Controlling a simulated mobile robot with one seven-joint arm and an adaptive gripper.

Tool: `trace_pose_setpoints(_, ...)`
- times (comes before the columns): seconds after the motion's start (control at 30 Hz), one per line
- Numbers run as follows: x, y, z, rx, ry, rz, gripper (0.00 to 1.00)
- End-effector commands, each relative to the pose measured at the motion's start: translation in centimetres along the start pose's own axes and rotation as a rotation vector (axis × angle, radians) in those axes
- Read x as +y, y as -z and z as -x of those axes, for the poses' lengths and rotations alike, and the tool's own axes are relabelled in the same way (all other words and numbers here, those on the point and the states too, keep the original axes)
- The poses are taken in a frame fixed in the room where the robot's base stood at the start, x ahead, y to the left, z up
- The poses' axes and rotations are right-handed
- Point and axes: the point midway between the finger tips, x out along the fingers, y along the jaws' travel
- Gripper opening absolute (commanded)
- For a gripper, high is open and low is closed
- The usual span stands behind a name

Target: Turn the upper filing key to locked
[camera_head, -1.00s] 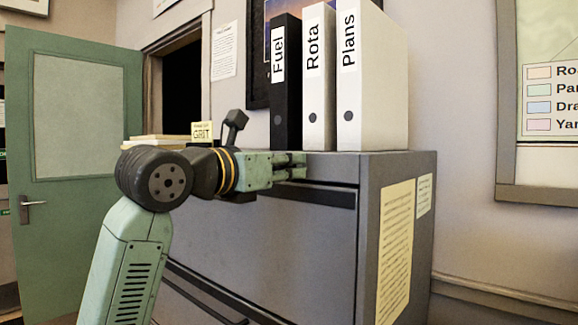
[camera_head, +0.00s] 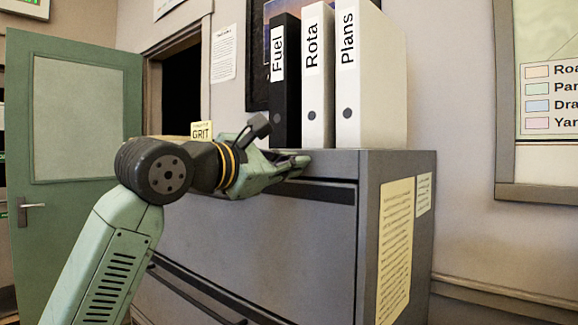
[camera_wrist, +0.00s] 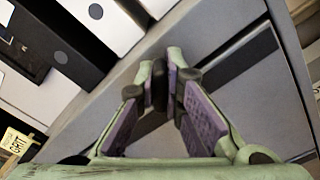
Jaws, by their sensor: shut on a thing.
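The grey filing cabinet (camera_head: 275,240) stands at the centre right in the head view, and its grey front fills much of the wrist view (camera_wrist: 215,30). My gripper (camera_head: 301,162) is at the upper right of the cabinet's front, just below the top edge. Its fingers are closed together at the tips, on the small upper filing key. In the wrist view the fingertips (camera_wrist: 167,85) meet against the cabinet front, and the gripper is rolled relative to the cabinet edges.
Fuel (camera_head: 286,100), Rota (camera_head: 317,105) and Plans (camera_head: 372,100) binders stand on the cabinet close above my gripper. A yellow GRIT item (camera_head: 202,131) is behind my wrist. A green door (camera_head: 75,200) stands at the left. Notices hang on the cabinet's right side.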

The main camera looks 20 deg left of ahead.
Motion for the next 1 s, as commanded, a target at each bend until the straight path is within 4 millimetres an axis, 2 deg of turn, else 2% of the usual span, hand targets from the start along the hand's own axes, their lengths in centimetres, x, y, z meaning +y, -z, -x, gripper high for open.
trace_pose_setpoints(0.6, -0.21, 0.06, 0.02, 0.0, -0.001, -0.567, 0.0)
trace_pose_setpoints(1.0, -0.29, 0.03, 0.0, -0.002, -0.001, -0.788, 0.0)
